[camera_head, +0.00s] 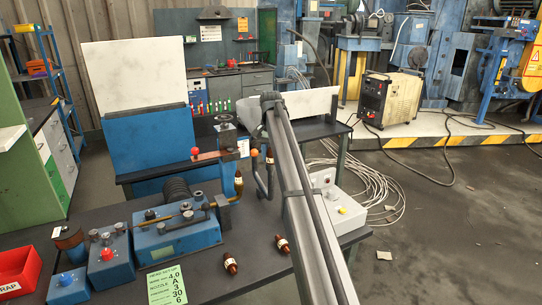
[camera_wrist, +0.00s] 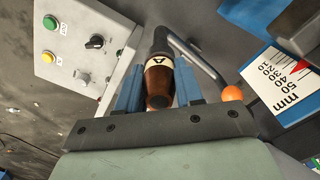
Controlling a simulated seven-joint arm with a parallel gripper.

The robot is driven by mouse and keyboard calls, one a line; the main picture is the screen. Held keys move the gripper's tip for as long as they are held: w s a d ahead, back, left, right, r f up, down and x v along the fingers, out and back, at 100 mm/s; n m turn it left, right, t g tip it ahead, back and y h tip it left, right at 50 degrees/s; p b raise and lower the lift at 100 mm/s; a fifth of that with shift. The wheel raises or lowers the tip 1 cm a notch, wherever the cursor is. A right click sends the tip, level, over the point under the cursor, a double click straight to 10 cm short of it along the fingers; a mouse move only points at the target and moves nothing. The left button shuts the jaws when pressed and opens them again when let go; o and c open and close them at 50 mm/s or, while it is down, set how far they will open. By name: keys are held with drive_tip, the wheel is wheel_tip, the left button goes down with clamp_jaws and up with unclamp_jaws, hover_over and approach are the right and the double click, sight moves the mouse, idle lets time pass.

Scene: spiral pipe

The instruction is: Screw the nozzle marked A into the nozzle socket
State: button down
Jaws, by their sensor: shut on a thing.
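My gripper (camera_wrist: 160,84) is shut on the nozzle marked A (camera_wrist: 158,80). The nozzle is dark brown with a white band carrying the A, and it sits between the two blue fingers. In the head view a brown nozzle with a pale band (camera_head: 269,157) shows just left of my arm and seems to be the held one; my fingers are mostly hidden there. Another brown piece with a pale band (camera_head: 238,185) stands upright at the right end of the blue machine (camera_head: 176,237). I cannot clearly make out the nozzle socket.
Two loose nozzles lie on the dark table, one in front (camera_head: 230,262) and one near my arm (camera_head: 282,243). An orange ball knob (camera_wrist: 232,93) and a millimetre scale (camera_wrist: 297,75) are right of the held nozzle. A control box (camera_wrist: 85,45) is to its left.

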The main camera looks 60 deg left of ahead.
drive_tip(key=shift+m, duration=1.2)
drive_tip(key=c, duration=1)
unclamp_jaws()
drive_tip(key=shift+o, duration=0.2)
